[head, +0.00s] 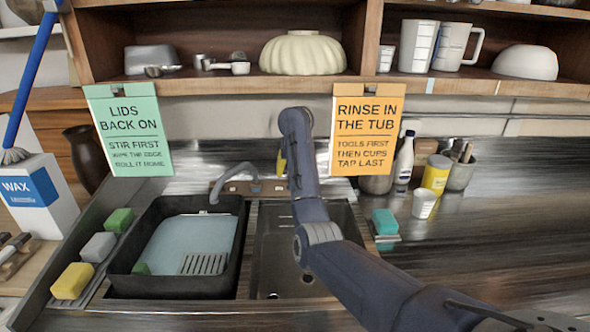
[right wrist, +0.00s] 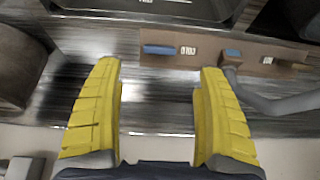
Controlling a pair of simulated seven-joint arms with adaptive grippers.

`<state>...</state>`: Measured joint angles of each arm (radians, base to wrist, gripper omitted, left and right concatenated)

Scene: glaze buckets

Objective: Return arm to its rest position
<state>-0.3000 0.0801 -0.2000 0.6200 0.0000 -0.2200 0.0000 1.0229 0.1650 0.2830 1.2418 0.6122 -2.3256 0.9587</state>
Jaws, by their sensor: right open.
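My right arm (head: 365,275) comes in from the lower right and reaches over the right sink basin toward the back wall. My right gripper (head: 283,160) is mostly hidden behind its own wrist in the head view; only a bit of yellow finger shows beside it. In the right wrist view the gripper (right wrist: 160,75) has its two yellow fingers spread wide apart with nothing held between them. It is close to the tap's wooden mounting plate (right wrist: 210,55). My left arm and gripper do not show.
A curved tap (head: 232,176) stands left of my wrist. A black tub (head: 120,270) sits in the left basin, with sponges along its left. Two hanging signs (head: 128,130) (head: 366,130) flank the arm below the shelf. A yellow can (head: 436,175) and white cup (head: 423,204) stand right.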

